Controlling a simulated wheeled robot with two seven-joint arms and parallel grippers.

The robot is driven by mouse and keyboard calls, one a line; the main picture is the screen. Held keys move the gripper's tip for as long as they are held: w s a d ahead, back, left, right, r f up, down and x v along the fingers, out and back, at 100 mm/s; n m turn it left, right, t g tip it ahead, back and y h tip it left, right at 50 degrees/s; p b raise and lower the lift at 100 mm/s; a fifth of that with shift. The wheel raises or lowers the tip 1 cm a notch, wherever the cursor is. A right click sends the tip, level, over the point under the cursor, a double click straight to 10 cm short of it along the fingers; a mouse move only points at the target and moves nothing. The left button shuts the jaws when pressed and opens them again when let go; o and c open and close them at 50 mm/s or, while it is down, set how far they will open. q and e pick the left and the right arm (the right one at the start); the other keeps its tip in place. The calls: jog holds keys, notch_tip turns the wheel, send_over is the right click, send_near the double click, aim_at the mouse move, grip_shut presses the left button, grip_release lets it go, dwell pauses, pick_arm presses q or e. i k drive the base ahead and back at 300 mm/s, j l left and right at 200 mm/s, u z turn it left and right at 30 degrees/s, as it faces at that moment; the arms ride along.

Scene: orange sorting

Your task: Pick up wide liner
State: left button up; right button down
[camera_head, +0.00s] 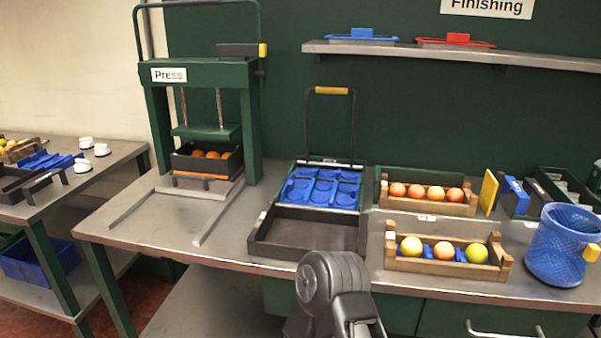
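A blue moulded liner with several round recesses (318,187) lies in a dark frame with a tall, yellow-gripped handle (331,92), in the middle of the bench. More blue liner-like pieces (48,161) lie on the left side table. I cannot tell for certain which piece is the wide liner. A dark grey link of my own arm (335,285) rises at the bottom centre, in front of the bench edge. No gripper fingers show clearly, and nothing held is visible.
An empty dark tray (262,250) sits in front of the liner frame. A press (205,75) holding a crate of oranges stands left. Wooden crates of fruit (427,209) (385,264) and a blue basket (562,245) stand right. A shelf (400,52) overhangs the back.

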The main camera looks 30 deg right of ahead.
aim_at(313, 193)
jog(key=z, duration=1.3)
